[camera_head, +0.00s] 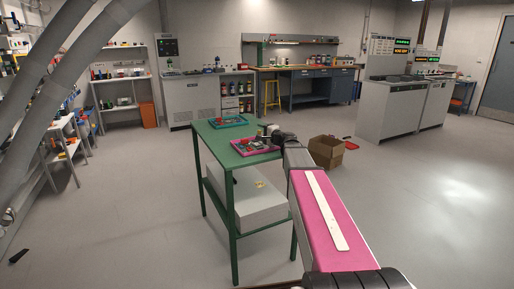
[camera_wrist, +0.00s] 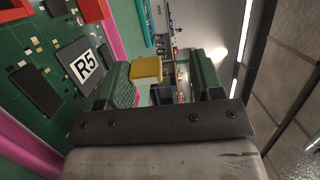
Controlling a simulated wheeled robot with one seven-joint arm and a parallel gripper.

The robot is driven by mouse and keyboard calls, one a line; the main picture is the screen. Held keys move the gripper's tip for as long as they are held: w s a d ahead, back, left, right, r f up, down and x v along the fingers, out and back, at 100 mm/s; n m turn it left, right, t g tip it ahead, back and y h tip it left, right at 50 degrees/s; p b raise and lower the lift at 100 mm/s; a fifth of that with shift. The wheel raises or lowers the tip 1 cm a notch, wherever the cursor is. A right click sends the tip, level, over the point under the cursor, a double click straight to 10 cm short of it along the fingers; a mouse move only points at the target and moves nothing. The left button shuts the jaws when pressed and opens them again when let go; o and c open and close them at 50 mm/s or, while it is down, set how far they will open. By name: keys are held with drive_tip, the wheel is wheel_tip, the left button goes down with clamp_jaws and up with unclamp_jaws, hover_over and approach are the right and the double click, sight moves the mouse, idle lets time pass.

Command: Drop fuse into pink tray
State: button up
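The pink tray (camera_head: 240,152) lies on the near end of the green table top, with a board and red parts in it. Its pink wall shows at the left of the wrist view (camera_wrist: 28,148), around a green circuit board (camera_wrist: 38,55) with a chip marked R5. In the head view my gripper (camera_head: 275,135) is beside the pink tray.
A teal tray (camera_head: 228,122) lies farther back on the green table (camera_head: 212,137). A white-grey box (camera_head: 255,205) sits on the lower shelf. A cardboard box (camera_head: 326,150) stands on the floor to the right. The floor around the table is mostly clear.

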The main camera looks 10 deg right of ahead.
drive_tip(key=v, duration=1)
drive_tip(key=shift+s+d+f, duration=0.1)
drive_tip(key=shift+s+d, duration=0.05)
drive_tip(key=shift+s, duration=0.2)
